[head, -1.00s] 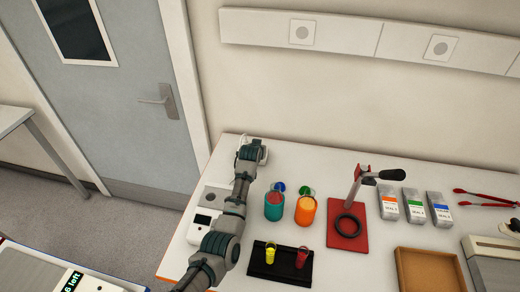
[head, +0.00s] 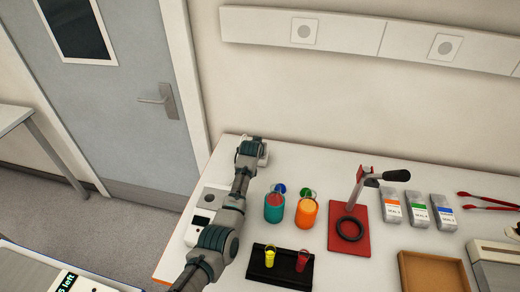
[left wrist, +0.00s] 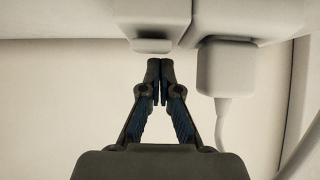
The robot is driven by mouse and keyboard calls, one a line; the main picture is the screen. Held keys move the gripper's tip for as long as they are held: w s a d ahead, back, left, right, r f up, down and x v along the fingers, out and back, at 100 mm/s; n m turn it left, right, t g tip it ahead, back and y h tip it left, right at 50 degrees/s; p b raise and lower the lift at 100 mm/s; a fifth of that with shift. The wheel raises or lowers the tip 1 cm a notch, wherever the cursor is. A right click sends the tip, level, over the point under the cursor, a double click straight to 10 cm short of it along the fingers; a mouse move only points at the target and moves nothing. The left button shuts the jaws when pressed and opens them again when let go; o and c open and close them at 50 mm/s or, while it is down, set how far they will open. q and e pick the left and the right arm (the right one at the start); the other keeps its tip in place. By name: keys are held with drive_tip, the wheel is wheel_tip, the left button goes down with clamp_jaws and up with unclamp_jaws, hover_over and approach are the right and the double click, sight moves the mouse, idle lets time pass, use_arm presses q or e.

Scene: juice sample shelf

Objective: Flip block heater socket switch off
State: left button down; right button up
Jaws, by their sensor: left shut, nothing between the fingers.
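In the left wrist view, the white socket box (left wrist: 152,15) is at the top, with a small pale switch piece (left wrist: 151,46) sticking out of its lower side. My left gripper (left wrist: 160,68) is shut and empty. Its fingertips show just below and slightly right of the switch piece; I cannot tell whether they touch. A white plug (left wrist: 226,68) with a cable sits to the right of the fingertips. In the head view, the white socket (head: 264,153) is at the table's back left corner, partly hidden by my left arm. My right gripper is not in view.
A white device with a dark display (head: 201,221) is beside my left arm. A red press stand (head: 348,238) is farther right.

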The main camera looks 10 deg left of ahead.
use_arm(q)
drive_tip(key=shift+d+r, duration=0.1)
drive_tip(key=shift+d, duration=0.15)
drive_tip(key=shift+r, duration=0.25)
drive_tip(key=r+p, duration=0.4)
drive_tip(key=p, duration=0.1)
drive_tip(key=shift+w+a+r, duration=0.2)
drive_tip(key=shift+a+r, duration=0.05)
drive_tip(key=w+r+v, duration=0.1)
drive_tip(key=v, duration=0.7)
drive_tip(key=shift+s+d+r, duration=0.2)
drive_tip(key=shift+s+r, duration=0.05)
drive_tip(key=shift+r, duration=0.15)
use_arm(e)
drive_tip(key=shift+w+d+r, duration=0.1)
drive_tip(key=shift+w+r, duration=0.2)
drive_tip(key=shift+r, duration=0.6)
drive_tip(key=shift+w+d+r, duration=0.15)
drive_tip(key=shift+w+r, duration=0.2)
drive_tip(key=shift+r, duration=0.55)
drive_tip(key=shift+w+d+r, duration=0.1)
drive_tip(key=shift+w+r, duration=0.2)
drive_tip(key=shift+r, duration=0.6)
